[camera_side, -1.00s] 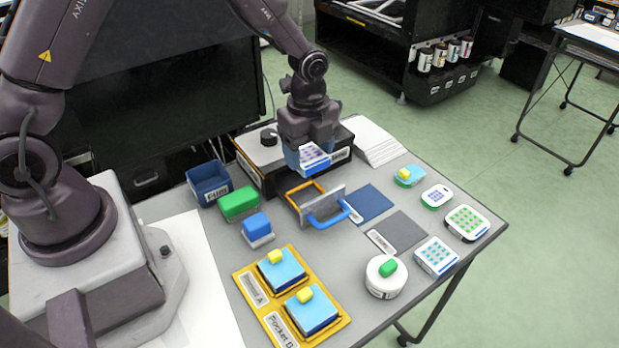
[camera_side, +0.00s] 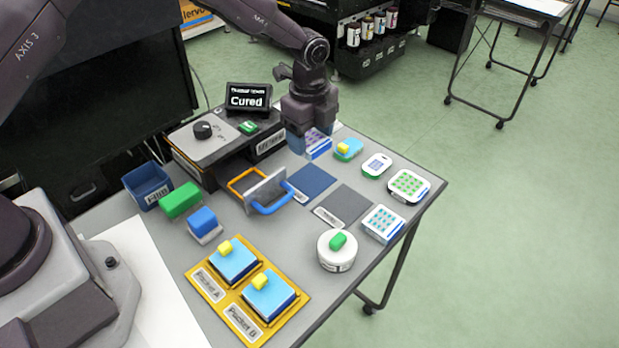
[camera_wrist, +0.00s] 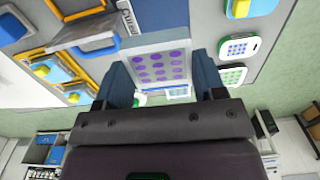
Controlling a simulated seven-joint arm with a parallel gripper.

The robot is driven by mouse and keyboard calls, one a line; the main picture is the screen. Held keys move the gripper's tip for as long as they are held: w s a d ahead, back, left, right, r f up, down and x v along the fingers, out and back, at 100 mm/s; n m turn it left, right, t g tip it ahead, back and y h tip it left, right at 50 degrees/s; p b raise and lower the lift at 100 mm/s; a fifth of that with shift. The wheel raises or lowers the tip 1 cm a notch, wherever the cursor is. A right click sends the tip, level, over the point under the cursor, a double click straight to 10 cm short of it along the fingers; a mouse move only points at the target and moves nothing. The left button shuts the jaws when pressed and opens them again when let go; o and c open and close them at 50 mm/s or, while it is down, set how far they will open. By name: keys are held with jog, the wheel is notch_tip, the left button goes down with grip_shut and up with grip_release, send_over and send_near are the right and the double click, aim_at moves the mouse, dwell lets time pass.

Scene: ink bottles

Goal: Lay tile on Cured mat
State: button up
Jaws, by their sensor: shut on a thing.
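My gripper (camera_side: 312,143) is shut on a white tile with purple dots (camera_side: 320,145). In the wrist view the tile (camera_wrist: 158,66) sits tilted between the two blue fingers, dots facing the camera. My gripper holds it above the table behind the blue mat (camera_side: 312,181). The blue mat looks bare. A grey mat (camera_side: 344,205) lies beside it with its own label, too small to read.
A blue-handled squeegee-like tool (camera_side: 266,190) stands close left of the blue mat. A blue block with a yellow knob (camera_side: 348,148) and dotted tiles (camera_side: 409,186) lie right. A round white pot (camera_side: 337,250) stands in front.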

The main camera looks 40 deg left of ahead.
aim_at(311, 138)
jog(key=shift+w+r, duration=0.15)
jog(key=shift+w, duration=0.25)
notch_tip(311, 138, down, 9)
jog(key=shift+s+a+f, duration=0.1)
jog(key=shift+s+f, duration=0.05)
jog(key=shift+f, duration=0.05)
jog(key=shift+f, duration=0.2)
jog(key=o, duration=0.5)
jog(key=shift+o, duration=0.2)
notch_tip(311, 138, up, 12)
jog(key=shift+r, duration=0.25)
